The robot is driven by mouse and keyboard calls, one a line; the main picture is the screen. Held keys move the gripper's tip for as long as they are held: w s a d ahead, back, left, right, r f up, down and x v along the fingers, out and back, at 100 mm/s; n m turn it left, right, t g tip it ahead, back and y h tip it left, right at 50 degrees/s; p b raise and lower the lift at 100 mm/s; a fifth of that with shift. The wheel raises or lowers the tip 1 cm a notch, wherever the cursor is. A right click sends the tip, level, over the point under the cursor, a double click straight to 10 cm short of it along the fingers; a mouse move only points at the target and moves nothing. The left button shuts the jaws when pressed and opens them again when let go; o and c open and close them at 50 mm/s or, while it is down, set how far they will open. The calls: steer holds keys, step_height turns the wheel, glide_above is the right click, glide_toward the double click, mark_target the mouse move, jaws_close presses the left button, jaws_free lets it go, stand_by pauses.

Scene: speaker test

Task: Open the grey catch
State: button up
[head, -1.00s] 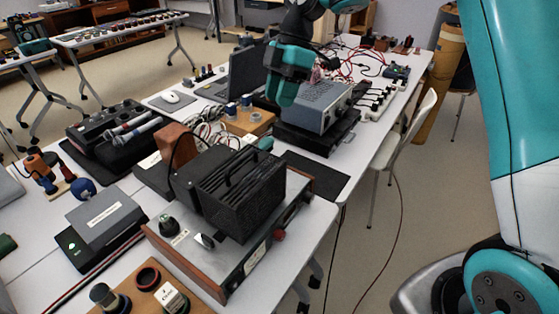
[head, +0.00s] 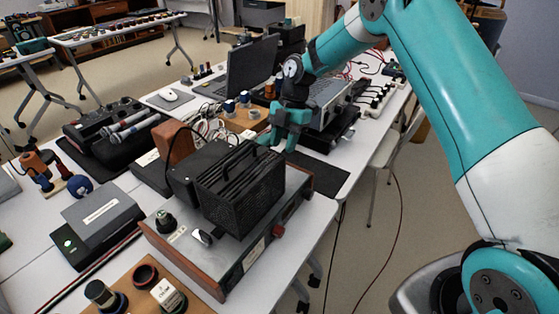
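My gripper (head: 278,143) is teal and points down in the head view, just behind the black slatted box (head: 240,190). Its two fingers look apart, with nothing seen between them. The box sits on a wood-sided grey unit (head: 232,272). No part is clearly recognisable as the grey catch. A small silver-grey piece (head: 203,237) stands on the unit's near left top, but I cannot tell whether it is the catch. My gripper is well apart from that piece.
A grey box (head: 100,215) with a green light lies left of the unit. A wooden board (head: 130,290) with knobs is at the front. A grey instrument (head: 325,105) and an open laptop (head: 250,65) stand behind. A chair (head: 400,140) is at the right.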

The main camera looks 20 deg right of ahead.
steer(key=shift+x, duration=2.7)
jaws_close()
